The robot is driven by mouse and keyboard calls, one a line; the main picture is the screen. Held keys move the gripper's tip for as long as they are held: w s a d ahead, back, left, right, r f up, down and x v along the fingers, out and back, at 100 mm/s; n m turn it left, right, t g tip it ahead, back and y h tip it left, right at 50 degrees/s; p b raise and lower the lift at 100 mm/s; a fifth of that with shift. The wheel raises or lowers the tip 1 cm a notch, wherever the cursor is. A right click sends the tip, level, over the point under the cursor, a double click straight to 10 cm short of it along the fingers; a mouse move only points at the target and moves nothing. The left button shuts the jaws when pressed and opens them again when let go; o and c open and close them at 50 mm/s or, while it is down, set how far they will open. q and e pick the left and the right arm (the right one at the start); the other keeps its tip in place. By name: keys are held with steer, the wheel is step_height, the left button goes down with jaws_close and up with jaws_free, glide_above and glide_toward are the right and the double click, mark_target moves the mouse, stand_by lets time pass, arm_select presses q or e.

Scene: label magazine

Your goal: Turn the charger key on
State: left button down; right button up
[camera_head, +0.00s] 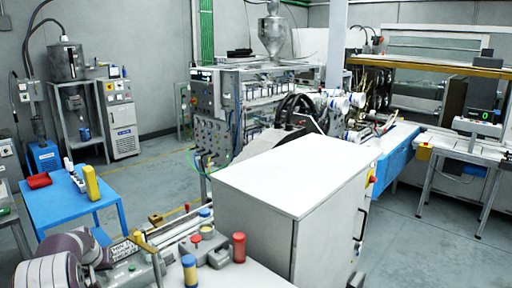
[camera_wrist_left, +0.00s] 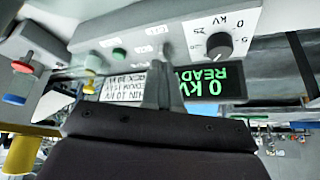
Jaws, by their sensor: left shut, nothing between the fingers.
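The charger (camera_head: 128,248) is a grey box at the lower left of the head view, with a white label on it. In the left wrist view its panel (camera_wrist_left: 105,42) shows upside down, with a green "0 KV READY" display (camera_wrist_left: 214,83), a black dial (camera_wrist_left: 219,45) and a green button (camera_wrist_left: 119,53). My left gripper (camera_wrist_left: 163,55) is shut and empty, its fingertips in front of the panel between button and dial. The key cannot be made out clearly; the fingertips cover that spot. Contact cannot be told. My right gripper is not in view.
A blue table (camera_head: 70,200) with a red tray (camera_head: 38,180) stands at left. Open floor lies between.

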arm_select(q)
steer(key=f, duration=0.1)
steer(key=f+b, duration=0.1)
steer(key=d+f, duration=0.1)
steer(key=shift+w+f+b, duration=0.25)
steer(key=shift+w+b, duration=0.05)
steer(key=shift+w, duration=0.05)
steer(key=shift+f, duration=0.35)
steer(key=shift+s+a, duration=0.25)
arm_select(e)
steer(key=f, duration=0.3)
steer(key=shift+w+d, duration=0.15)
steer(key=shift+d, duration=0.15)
arm_select(q)
steer(key=shift+w, duration=0.1)
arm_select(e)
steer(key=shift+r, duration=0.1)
